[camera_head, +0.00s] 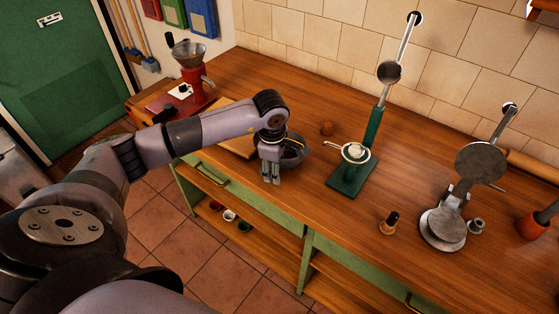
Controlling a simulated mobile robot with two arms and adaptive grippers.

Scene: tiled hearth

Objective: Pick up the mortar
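A dark round bowl (294,152), which looks like the mortar, stands on the wooden counter near its front edge. My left arm reaches in from the left, and its gripper (271,178) points down at the front left side of the bowl. The gripper and wrist hide part of the bowl. The gripper's fingers look close together, but I cannot tell whether they are shut or whether they touch the bowl. My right gripper is not in view.
A green-based press stand (350,182) with a white cup is right of the bowl. A red grinder (192,82) stands at the far left. A metal press (446,225) and a wooden-handled tool (389,224) stand at the right.

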